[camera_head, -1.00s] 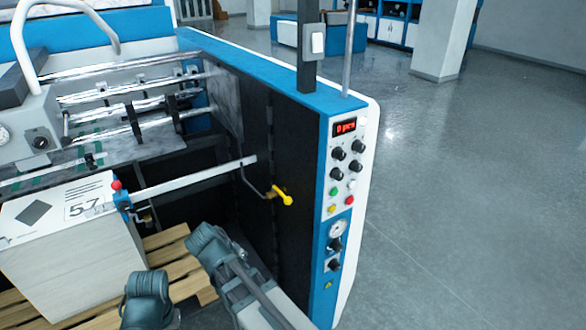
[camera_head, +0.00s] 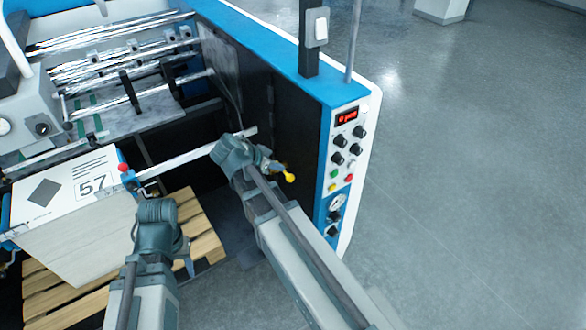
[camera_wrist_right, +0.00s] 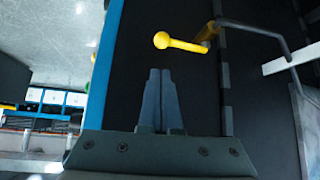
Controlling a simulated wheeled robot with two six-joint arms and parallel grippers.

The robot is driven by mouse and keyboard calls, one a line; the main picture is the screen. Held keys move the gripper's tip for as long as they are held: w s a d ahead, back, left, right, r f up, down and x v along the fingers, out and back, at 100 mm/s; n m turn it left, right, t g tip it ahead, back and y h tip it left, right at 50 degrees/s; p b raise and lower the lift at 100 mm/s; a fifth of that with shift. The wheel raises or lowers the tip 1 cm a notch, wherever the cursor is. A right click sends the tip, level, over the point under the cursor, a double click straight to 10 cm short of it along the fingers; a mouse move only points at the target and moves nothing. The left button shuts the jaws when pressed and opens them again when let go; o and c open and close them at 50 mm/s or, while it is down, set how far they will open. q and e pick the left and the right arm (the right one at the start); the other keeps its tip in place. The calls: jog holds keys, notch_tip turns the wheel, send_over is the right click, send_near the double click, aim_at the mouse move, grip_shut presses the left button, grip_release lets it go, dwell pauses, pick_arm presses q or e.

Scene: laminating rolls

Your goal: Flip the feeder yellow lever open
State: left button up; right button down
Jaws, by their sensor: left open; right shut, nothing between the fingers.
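The yellow lever (camera_head: 289,177) sits on the dark inner side of the feeder's right panel, its ball end free. In the right wrist view the yellow lever (camera_wrist_right: 181,43) lies sideways, ball end to the left, just beyond my fingertips. My right gripper (camera_wrist_right: 160,72) is shut and empty, its two fingers together, apart from the lever in that view. In the head view my right gripper (camera_head: 272,166) is beside the lever and small. My left gripper (camera_head: 188,262) hangs low, in front of the pallet; its fingers are only partly visible.
A control panel (camera_head: 344,150) with knobs and buttons faces right of the lever. A paper stack (camera_head: 75,215) marked 57 stands on a wooden pallet (camera_head: 200,225) at the left. A metal bar (camera_head: 190,155) crosses near my right wrist. Open floor lies to the right.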

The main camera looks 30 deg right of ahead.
aim_at(291, 175)
jog(key=b+x, duration=0.6)
jog(key=x, duration=0.3)
jog(key=shift+a+b, duration=0.15)
jog(key=shift+b, duration=0.15)
pick_arm(q)
notch_tip(291, 175, down, 7)
jog(key=shift+f+b, duration=0.2)
jog(key=shift+b, duration=0.15)
pick_arm(e)
jog(key=shift+w+d+f, duration=0.1)
jog(key=shift+d+f, duration=0.3)
jog(key=shift+d, duration=0.1)
